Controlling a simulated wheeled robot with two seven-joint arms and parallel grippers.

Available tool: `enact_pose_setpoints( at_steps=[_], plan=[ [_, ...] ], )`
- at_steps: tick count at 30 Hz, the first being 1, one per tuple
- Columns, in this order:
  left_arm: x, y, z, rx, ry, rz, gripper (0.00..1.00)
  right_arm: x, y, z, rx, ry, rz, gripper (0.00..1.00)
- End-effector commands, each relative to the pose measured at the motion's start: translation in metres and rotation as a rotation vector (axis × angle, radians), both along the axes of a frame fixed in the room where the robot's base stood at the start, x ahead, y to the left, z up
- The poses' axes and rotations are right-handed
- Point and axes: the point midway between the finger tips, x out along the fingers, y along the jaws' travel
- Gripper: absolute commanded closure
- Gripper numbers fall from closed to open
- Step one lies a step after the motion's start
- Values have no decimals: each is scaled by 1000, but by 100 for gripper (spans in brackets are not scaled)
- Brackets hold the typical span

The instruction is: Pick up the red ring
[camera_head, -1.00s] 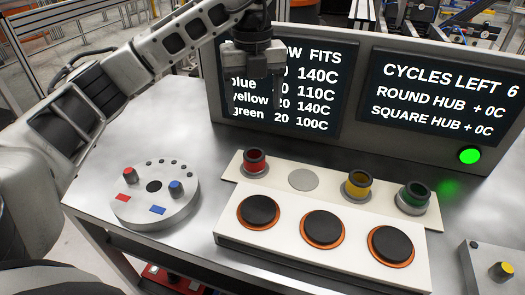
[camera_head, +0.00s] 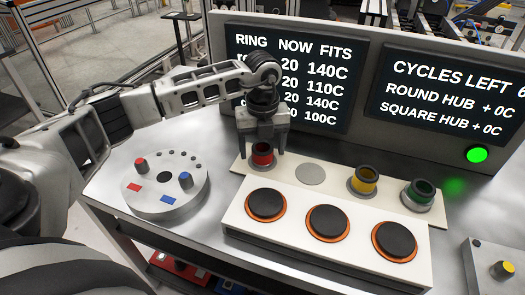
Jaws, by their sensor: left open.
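The red ring (camera_head: 262,154) stands upright at the left end of the white back strip, in the head view. My left gripper (camera_head: 262,150) points down right over it. Its two fingers are apart, one on each side of the ring, and the ring's upper part is partly hidden. Whether the fingers touch the ring cannot be told. My right gripper does not show.
Beside it on the strip (camera_head: 328,186) are an empty grey disc (camera_head: 310,174), a yellow ring (camera_head: 365,179) and a green ring (camera_head: 418,192). In front is a white block with black round pads (camera_head: 328,222). A round dial unit (camera_head: 165,206) stands left. The screen panel (camera_head: 376,60) rises close behind.

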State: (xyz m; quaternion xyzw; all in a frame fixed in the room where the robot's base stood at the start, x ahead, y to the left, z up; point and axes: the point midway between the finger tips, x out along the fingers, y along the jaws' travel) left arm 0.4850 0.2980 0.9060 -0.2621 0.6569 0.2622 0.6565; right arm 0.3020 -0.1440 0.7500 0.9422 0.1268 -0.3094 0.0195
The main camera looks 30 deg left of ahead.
Motion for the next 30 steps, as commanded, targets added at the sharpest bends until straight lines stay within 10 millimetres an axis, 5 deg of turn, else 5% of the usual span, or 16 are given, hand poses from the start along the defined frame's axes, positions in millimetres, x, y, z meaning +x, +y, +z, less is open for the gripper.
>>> enact_pose_setpoints(
  at_steps=[9,15,30],
  plan=[
    [0,0,-9,0,-1,-1,28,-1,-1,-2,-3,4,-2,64],
    [0,0,-9,0,-1,-1,81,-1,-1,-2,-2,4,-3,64],
    [1,0,6,-2,-4,0,82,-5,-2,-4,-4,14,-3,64]
  ],
)
